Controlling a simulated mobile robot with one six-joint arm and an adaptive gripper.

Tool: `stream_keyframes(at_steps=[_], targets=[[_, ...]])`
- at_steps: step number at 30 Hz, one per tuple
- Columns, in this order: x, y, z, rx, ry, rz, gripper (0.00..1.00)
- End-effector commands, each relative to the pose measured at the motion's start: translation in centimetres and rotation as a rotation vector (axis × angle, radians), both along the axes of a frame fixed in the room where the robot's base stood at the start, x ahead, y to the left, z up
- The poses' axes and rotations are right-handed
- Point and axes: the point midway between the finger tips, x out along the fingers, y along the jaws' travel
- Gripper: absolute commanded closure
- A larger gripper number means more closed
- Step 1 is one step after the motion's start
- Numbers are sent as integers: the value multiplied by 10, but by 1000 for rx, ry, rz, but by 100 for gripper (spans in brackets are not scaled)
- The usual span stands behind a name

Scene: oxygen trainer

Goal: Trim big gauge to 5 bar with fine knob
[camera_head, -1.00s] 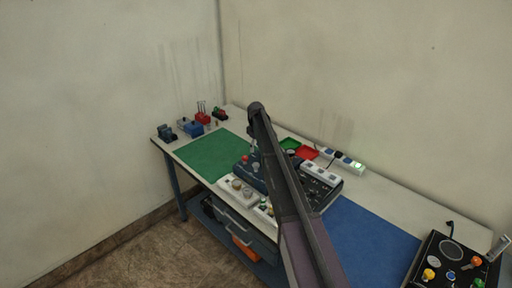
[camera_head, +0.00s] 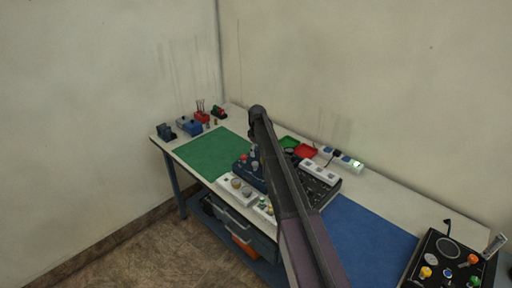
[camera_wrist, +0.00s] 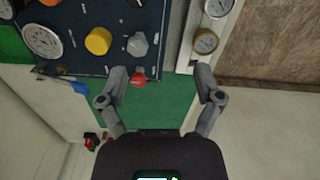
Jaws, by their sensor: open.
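In the wrist view a dark blue panel (camera_wrist: 83,64) carries a large white-faced gauge (camera_wrist: 43,40) at the left. A yellow knob (camera_wrist: 98,41), a grey knob (camera_wrist: 138,44) and a red knob (camera_wrist: 138,80) sit to its right. I cannot tell which is the fine knob, and the gauge reading is too small to make out. My gripper (camera_wrist: 160,84) is open and empty. Its left finger is near the red knob, which lies between the fingers in the picture; I cannot tell whether they touch. In the head view the panel (camera_head: 243,172) is partly hidden by my arm.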

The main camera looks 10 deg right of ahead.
Motion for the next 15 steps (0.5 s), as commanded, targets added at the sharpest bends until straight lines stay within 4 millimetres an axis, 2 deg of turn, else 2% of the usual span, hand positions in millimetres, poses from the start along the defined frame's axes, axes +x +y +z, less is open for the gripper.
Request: stream_keyframes(at_steps=[1,15], targets=[[-11,0,-5,0,0,-11,16],[-72,0,-29,0,0,-132,16]])
